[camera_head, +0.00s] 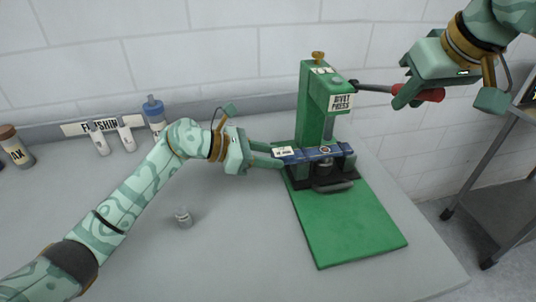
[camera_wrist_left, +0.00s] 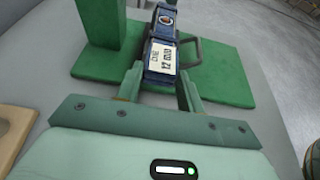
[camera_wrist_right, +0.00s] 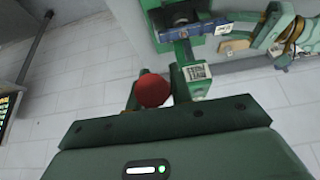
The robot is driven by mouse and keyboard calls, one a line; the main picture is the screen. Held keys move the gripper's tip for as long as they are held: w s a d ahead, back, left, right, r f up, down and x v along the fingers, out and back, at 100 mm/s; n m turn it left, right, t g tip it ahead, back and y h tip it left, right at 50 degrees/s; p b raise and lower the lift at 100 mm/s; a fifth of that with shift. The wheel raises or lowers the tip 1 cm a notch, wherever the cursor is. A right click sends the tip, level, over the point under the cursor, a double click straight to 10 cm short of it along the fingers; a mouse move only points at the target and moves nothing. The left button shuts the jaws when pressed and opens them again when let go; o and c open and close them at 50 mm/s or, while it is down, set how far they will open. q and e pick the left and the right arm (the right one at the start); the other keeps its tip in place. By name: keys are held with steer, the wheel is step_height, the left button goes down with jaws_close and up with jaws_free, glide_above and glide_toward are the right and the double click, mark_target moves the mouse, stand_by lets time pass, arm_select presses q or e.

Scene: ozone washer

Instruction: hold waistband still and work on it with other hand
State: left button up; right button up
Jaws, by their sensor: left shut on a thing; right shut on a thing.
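A blue waistband (camera_head: 318,154) lies across the black anvil area of a green rivet press (camera_head: 311,105). It has a white label and a round button or rivet near its middle. My left gripper (camera_head: 275,156) is shut on the waistband's left end; the left wrist view also shows the waistband (camera_wrist_left: 162,45) between its fingers (camera_wrist_left: 160,88). My right gripper (camera_head: 408,90) is shut on the red handle grip (camera_head: 431,95) of the press's lever (camera_head: 375,87), to the right of the press head. The red grip also shows between its fingers in the right wrist view (camera_wrist_right: 153,91).
A green base plate (camera_head: 350,225) extends in front of the press. A small grey pot (camera_head: 183,216) stands on the table. Bottles (camera_head: 155,112) and a "FINISHING" sign (camera_head: 89,127) are along the wall. A grey cart (camera_head: 510,165) stands at right.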

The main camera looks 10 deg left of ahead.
steer(key=shift+w+r, duration=0.1)
steer(key=shift+r, duration=0.2)
steer(key=shift+w+a+r, duration=0.2)
steer(key=shift+w+r, duration=0.25)
steer(key=shift+r, duration=0.35)
steer(key=shift+w+a+r, duration=0.15)
steer(key=shift+w+r, duration=0.25)
steer(key=shift+r, duration=0.4)
steer(key=o, duration=0.9)
steer(key=shift+f, duration=0.1)
steer(key=shift+v, duration=3.45)
